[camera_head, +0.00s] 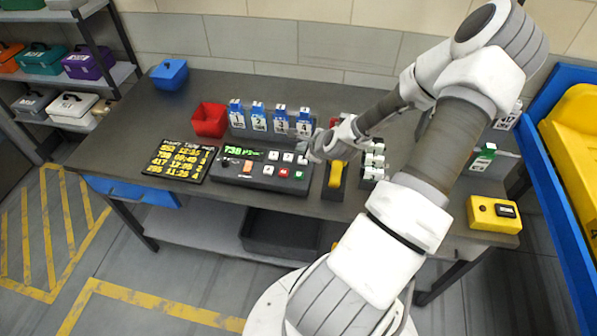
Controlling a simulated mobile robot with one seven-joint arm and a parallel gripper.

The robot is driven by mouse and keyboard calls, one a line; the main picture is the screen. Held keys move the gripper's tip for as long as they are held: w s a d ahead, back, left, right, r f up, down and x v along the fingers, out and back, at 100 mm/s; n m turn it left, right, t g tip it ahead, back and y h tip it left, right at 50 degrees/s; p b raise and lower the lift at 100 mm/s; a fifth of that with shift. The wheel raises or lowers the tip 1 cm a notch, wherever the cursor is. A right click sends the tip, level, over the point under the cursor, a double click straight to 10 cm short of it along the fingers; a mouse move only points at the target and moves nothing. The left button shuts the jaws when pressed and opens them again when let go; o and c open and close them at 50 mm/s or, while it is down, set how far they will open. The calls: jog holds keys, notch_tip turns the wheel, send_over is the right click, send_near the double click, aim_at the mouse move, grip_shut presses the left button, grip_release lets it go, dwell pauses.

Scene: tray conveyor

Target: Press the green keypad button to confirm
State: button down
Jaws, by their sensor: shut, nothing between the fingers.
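The keypad panel (232,172) is a dark grey box on the table, left of my gripper. A lit green display (243,152) on it seems to start with 738. The green button (299,175) is at the panel's lower right, with a red button (283,173) just left of it. White keys (268,170) and an orange button (248,164) are also on the panel. My gripper (314,154) is shut and empty, near the panel's upper right corner and beyond the green button. I cannot tell its height above the panel.
A yellow-handled lever (335,177) stands right of the panel, close to my gripper. Several numbered blue-capped bottles (258,117) stand behind it. A black board with yellow writing (180,160) lies to the left. A yellow box (493,214) sits at the table's right.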

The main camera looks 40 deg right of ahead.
aim_at(302, 176)
jog(key=shift+f, duration=0.15)
notch_tip(302, 176, down, 9)
jog(key=b, duration=0.7)
jog(key=shift+r, duration=0.2)
jog(key=shift+f, duration=0.15)
dwell(1.7)
jog(key=shift+f+b, duration=0.25)
jog(key=shift+b, duration=0.15)
jog(key=shift+f+b, duration=0.35)
jog(key=shift+f, duration=0.15)
dwell(0.5)
jog(key=shift+r, duration=0.1)
jog(key=shift+r+p, duration=0.8)
jog(key=shift+r+p, duration=2.15)
jog(key=shift+r, duration=0.4)
